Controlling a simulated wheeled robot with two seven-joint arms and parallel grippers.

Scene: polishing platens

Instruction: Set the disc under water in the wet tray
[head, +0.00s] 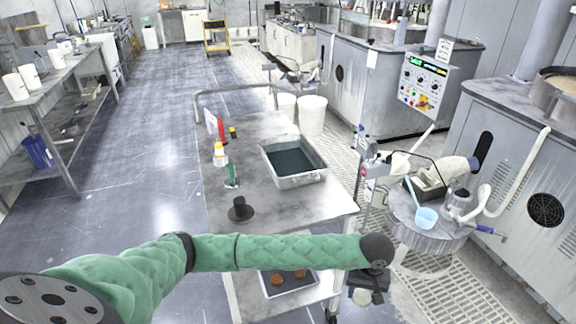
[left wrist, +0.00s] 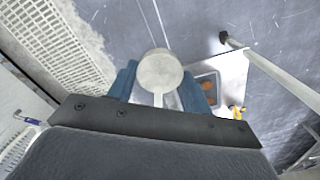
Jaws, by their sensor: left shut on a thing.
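My left gripper (head: 370,292) is out past the front right corner of the metal cart, low down. In the left wrist view its blue fingers (left wrist: 157,85) are shut on the pale grey round disc (left wrist: 158,68), with a narrow light strip below it. The wet tray (head: 318,174) is a grey rectangular pan with dark water, on the right of the cart top, farther off than the gripper. My right gripper is not in view.
The cart top (head: 285,222) also holds a black knobbed piece (head: 240,212) and bottles (head: 231,172). A lower shelf tray (head: 296,290) holds brown round pieces; it also shows in the left wrist view (left wrist: 215,76). A round stand with a pale blue dipper (head: 426,218) is at right.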

